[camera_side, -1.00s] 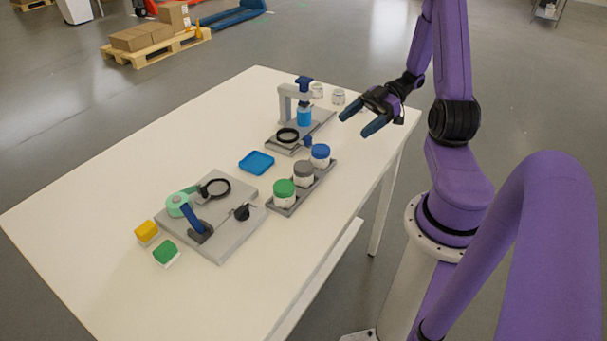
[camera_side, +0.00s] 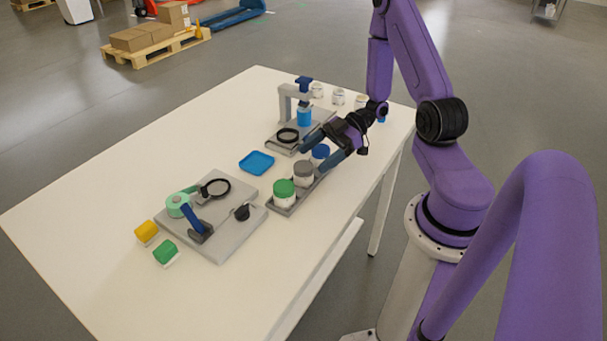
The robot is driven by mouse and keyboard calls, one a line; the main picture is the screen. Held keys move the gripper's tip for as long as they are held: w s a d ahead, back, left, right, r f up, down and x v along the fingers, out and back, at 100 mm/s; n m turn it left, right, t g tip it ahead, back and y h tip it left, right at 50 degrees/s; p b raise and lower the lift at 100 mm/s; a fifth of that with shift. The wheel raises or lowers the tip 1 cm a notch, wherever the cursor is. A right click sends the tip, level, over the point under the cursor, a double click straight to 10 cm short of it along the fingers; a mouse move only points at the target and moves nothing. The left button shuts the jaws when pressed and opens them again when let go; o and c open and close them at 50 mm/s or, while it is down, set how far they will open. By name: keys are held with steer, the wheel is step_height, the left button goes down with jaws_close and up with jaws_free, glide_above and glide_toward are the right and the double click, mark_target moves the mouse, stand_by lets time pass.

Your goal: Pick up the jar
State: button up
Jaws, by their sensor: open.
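Three white jars stand in a row in a long grey tray (camera_side: 311,193). One has a green lid (camera_side: 284,188), one a grey lid (camera_side: 303,169), and one a blue lid (camera_side: 321,151). My gripper (camera_side: 317,158) is open at the blue-lidded jar at the far end of the row. One finger is on the left and far side of that lid, the other on its right and near side. The fingers partly hide this jar, and I cannot tell whether they touch it. Several small clear jars stand at the table's back, such as this one (camera_side: 338,97).
A blue square tray (camera_side: 256,163) lies further left. A grey board (camera_side: 225,240) with a green-and-blue tool is nearer.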

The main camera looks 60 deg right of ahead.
mark_target(303, 166)
steer(key=shift+x, duration=1.7)
steer(key=c, duration=1.2)
steer(key=shift+r, duration=5)
